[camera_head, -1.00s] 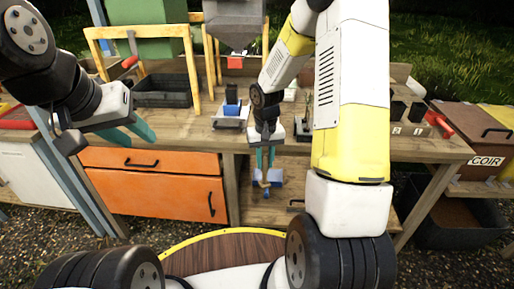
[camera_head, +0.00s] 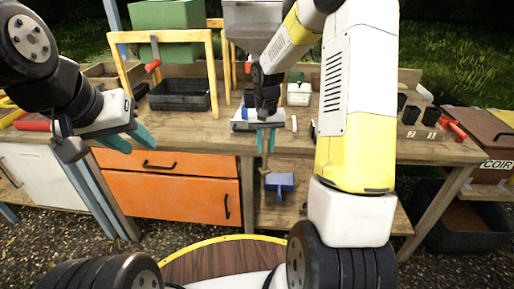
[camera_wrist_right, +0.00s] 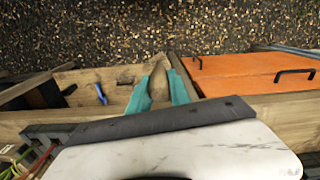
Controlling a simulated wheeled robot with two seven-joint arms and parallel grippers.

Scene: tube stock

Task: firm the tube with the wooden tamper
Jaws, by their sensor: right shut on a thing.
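My right gripper (camera_head: 266,150) points down at the bench's front edge. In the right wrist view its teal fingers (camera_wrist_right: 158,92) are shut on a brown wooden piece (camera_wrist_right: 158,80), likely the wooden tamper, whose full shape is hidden. My left gripper (camera_head: 130,138) is open and empty, left of the bench middle. Black tubes (camera_head: 410,115) stand at the bench's right, by labels 2 and 3. I cannot tell which tube is the task's.
A black tray (camera_head: 180,95) sits under the yellow frame (camera_head: 212,75). A grey hopper (camera_head: 252,22) hangs at the back. A blue object (camera_head: 280,183) lies on the lower shelf, below my right gripper. Red-handled tools (camera_head: 453,128) lie at the bench's right end. Orange drawers (camera_head: 170,195) are below.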

